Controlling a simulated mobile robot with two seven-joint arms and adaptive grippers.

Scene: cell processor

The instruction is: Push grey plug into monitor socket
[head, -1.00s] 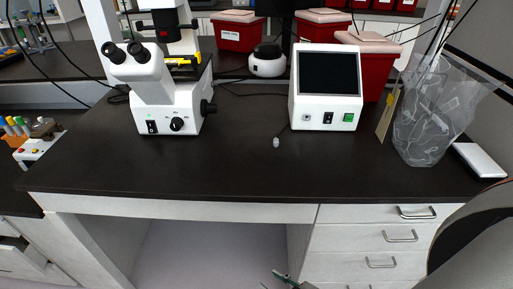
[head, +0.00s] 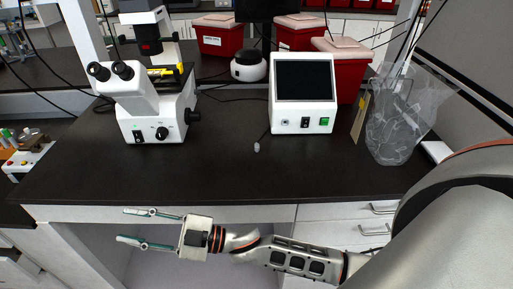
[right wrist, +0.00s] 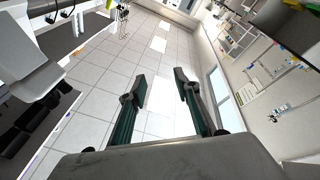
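The grey plug (head: 257,147) lies on the dark bench top in the head view, at the end of a thin cable, in front of the monitor. The monitor (head: 303,93) is a white box with a dark screen; its small round socket (head: 285,123) is at the lower left of its front, beside a black switch and a green button. My right gripper (head: 134,227) is open and empty, in front of the bench's front edge and well to the left of the plug. Its two green fingers (right wrist: 156,88) stand apart in the right wrist view. My left gripper is not in view.
A white microscope (head: 155,100) stands on the left of the bench. A clear bag (head: 398,120) hangs at the right. Red bins (head: 225,38) and a round white device (head: 248,68) stand behind. The bench's front middle is clear.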

